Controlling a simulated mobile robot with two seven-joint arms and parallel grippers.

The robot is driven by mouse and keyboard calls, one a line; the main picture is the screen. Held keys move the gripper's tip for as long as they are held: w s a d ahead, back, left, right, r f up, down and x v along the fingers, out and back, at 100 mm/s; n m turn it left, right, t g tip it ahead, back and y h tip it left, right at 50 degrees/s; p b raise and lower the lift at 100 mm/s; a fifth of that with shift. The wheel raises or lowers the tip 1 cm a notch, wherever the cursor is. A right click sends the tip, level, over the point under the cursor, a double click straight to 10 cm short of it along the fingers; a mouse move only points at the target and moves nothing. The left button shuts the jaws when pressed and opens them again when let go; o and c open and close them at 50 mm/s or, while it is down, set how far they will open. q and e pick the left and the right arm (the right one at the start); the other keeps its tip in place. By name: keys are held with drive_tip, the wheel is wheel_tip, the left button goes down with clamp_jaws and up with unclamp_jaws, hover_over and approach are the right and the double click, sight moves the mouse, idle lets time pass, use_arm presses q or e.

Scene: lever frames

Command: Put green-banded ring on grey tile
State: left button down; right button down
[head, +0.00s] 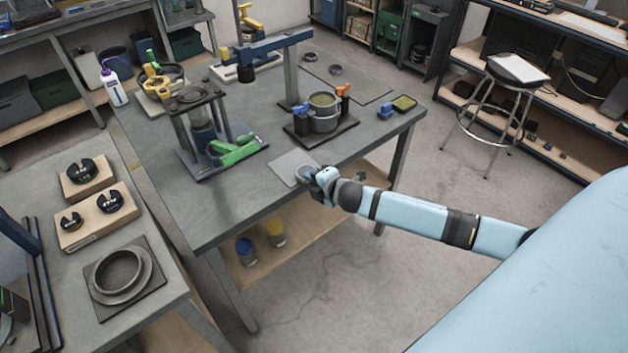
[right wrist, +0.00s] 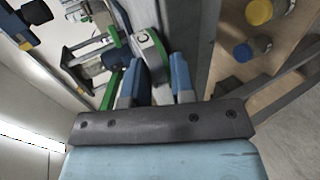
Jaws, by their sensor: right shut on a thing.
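My right gripper (head: 311,175) reaches in from the right to the front edge of the middle workbench. It is shut on a small grey ring (head: 303,172). In the right wrist view the ring (right wrist: 151,47) shows a pale face and a green band, at the tips of the blue fingers (right wrist: 159,72). The flat grey tile (head: 286,166) lies on the bench, and the ring shows over its right part. I cannot tell whether the ring touches the tile. My left gripper is not in view.
A green-handled clamp fixture (head: 235,152) stands left of the tile. A pot in a clamped holder (head: 323,112) stands behind it. The bench front (head: 215,205) is clear. A side table (head: 70,270) holds slotted black discs and a large ring (head: 118,272).

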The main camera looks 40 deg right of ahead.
drive_tip(key=shift+f, duration=0.2)
drive_tip(key=c, duration=1)
unclamp_jaws()
drive_tip(key=shift+o, duration=0.2)
